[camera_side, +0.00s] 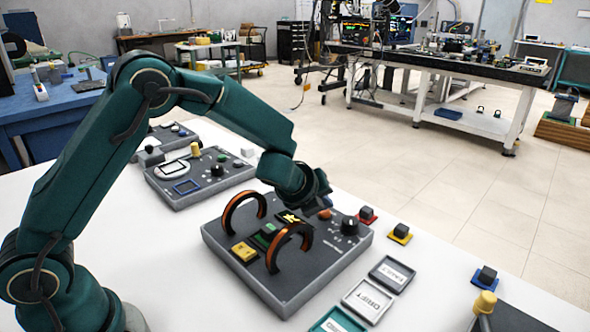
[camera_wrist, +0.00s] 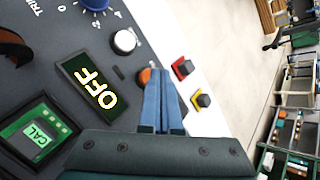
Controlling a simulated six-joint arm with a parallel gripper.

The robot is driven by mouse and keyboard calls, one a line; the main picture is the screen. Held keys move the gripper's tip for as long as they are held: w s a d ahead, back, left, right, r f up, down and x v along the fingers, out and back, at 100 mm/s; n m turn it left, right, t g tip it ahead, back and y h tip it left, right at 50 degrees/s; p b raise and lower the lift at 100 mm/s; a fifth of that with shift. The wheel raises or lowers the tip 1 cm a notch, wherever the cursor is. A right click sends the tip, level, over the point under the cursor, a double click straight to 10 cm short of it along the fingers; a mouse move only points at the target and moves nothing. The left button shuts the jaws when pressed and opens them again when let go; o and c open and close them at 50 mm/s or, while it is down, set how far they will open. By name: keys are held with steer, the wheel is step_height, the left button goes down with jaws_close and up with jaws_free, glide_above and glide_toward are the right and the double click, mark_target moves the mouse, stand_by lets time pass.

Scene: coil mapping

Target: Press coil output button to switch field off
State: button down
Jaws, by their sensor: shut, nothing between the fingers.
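The grey coil box (camera_side: 290,275) stands on the white table with two copper coil rings (camera_side: 290,240) on top. My gripper (camera_side: 324,206) is over its far right part, fingers pointing down. In the wrist view my gripper (camera_wrist: 163,82) shows two blue fingers shut together with nothing between them. An orange button (camera_wrist: 145,75) is right at the fingertips, partly hidden by them; I cannot tell whether they touch it. Beside it a black display (camera_wrist: 92,88) glows "OFF". A green screen (camera_wrist: 34,133) reads "CAL".
A silver knob (camera_wrist: 124,41) and a blue trim knob (camera_wrist: 95,4) are near the fingers. Small dark blocks on red (camera_side: 367,215) and yellow (camera_side: 400,232) bases stand right of the box. Labelled trays (camera_side: 392,273) lie in front. A second grey panel (camera_side: 190,195) is behind left.

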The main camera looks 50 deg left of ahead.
step_height(320, 180, up, 6)
stand_by(0.5)
steer(key=shift+a, duration=0.1)
step_height(320, 180, up, 8)
steer(key=r+n+t, duration=0.1)
steer(key=n+t, duration=0.1)
glide_above(322, 213)
steer(key=s+a, duration=0.1)
steer(key=s, duration=0.2)
steer(key=s+a+r+n, duration=0.1)
steer(key=s+r+n, duration=0.2)
steer(key=s+n, duration=0.4)
steer(key=s+d+f+n+g+h, duration=0.1)
steer(key=s+f+n+g, duration=0.1)
steer(key=s+f+n, duration=0.2)
steer(key=s+d+f+n+g+h, duration=0.1)
steer(key=s+d+f+n+g, duration=0.1)
steer(key=s+n, duration=0.8)
steer(key=s+f+g, duration=0.1)
steer(key=s+f, duration=0.1)
steer(key=s, duration=0.2)
steer(key=shift+s+n, duration=0.2)
steer(key=shift+n, duration=0.2)
steer(key=shift+d, duration=0.1)
